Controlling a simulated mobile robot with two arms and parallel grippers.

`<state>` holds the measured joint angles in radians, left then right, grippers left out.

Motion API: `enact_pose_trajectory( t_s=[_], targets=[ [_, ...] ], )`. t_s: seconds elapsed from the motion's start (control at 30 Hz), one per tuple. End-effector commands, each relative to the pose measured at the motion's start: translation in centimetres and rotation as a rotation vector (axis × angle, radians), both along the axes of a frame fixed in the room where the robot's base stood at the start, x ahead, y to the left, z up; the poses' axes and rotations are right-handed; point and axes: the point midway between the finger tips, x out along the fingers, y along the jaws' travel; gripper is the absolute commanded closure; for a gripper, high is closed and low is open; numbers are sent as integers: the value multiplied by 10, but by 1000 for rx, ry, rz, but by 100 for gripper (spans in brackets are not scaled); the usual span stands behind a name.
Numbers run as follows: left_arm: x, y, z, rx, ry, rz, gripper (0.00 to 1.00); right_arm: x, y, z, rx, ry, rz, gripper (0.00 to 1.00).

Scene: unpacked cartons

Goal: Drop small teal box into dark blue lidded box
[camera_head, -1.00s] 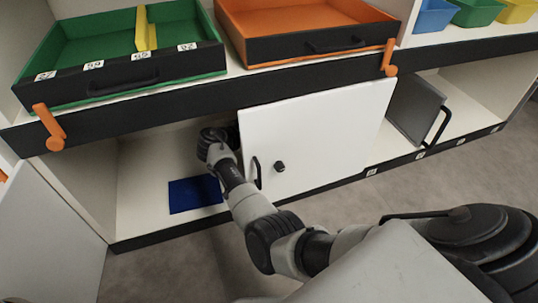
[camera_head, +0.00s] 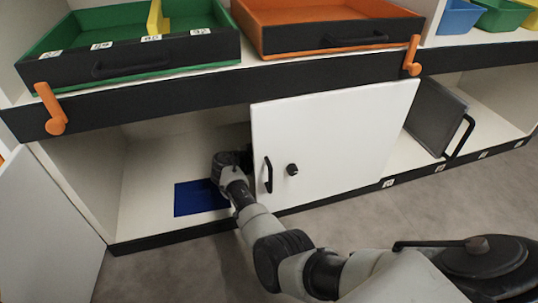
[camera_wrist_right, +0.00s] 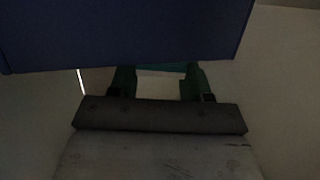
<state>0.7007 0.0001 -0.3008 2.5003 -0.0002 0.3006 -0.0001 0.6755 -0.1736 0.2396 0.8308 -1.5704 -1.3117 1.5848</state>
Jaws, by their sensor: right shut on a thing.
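A dark blue box (camera_head: 198,197) shows as a flat blue rectangle on the floor of the open lower compartment. A large dark blue surface (camera_wrist_right: 125,35) fills the top of the right wrist view; I cannot tell which part of the box it is. My right arm reaches into the compartment beside the white door, and its wrist overlaps the blue rectangle's right end. My right gripper (camera_wrist_right: 160,80) is shut on the small teal box (camera_wrist_right: 160,67), of which only a thin dark green-teal strip shows beneath the blue surface. My left gripper is out of view.
The white door (camera_head: 330,140) stands close to my right forearm. Above are a green drawer (camera_head: 75,38) with a yellow divider and an orange drawer (camera_head: 330,10). A dark grey panel with a handle (camera_head: 433,112) is in the right compartment. The compartment floor left of the blue box is clear.

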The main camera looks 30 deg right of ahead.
Motion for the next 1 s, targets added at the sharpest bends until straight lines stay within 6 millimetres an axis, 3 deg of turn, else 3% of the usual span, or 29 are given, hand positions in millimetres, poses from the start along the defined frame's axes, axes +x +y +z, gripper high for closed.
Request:
enact_pose_trajectory(
  t_s=[0.33,0.37,0.5,0.8,0.93,1.0],
  targets=[
    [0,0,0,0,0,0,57,0,-1,-8,-1,-1,-1,76],
    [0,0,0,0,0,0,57,0,0,-8,0,0,-1,48],
    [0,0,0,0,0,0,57,0,0,-8,0,0,-1,27],
    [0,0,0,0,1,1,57,0,0,-6,0,-1,0,26],
    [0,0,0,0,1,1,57,0,0,4,2,-4,-1,26],
    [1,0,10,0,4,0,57,-2,11,12,2,2,2,26]
  ],
)
